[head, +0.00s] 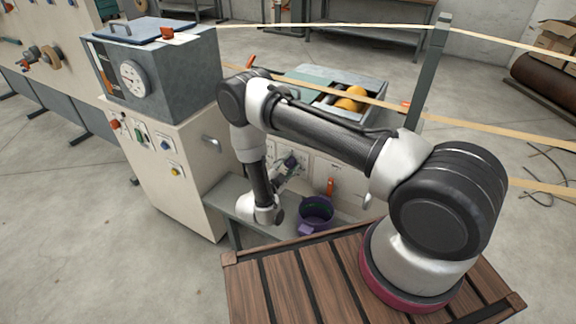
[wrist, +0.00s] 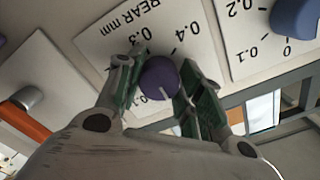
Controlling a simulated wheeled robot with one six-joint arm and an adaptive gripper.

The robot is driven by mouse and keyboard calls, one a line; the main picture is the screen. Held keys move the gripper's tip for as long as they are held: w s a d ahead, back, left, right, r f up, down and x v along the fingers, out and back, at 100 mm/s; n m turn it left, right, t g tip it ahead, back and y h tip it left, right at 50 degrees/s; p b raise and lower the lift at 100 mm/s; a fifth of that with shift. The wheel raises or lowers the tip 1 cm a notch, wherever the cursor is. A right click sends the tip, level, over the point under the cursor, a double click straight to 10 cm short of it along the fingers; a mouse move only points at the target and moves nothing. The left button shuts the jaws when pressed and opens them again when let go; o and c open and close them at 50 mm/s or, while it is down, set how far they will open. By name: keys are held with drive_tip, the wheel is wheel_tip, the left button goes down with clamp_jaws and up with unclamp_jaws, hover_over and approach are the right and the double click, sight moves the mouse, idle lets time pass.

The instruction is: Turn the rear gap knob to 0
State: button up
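The rear gap knob (wrist: 160,78) is a round purple knob with a white pointer line, on a white dial plate (wrist: 100,42) marked "REAR mm". The plate appears upside down in the wrist view. The marks 0.3 and 0.4 show above the knob, and the pointer line points downward in the picture. The lower part of the scale is hidden behind my gripper. My gripper (wrist: 158,90) has a green-padded finger on each side of the knob, seemingly touching it. In the head view my gripper (head: 289,163) is at the pale machine front, where the knob is too small to read.
A second dial with a blue knob (wrist: 297,17) is at the upper right in the wrist view. A purple bucket (head: 316,212) stands on the shelf below my gripper. Pale strips run across above my arm.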

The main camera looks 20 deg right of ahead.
drive_tip(key=o, duration=0.4)
drive_tip(key=v, duration=1.2)
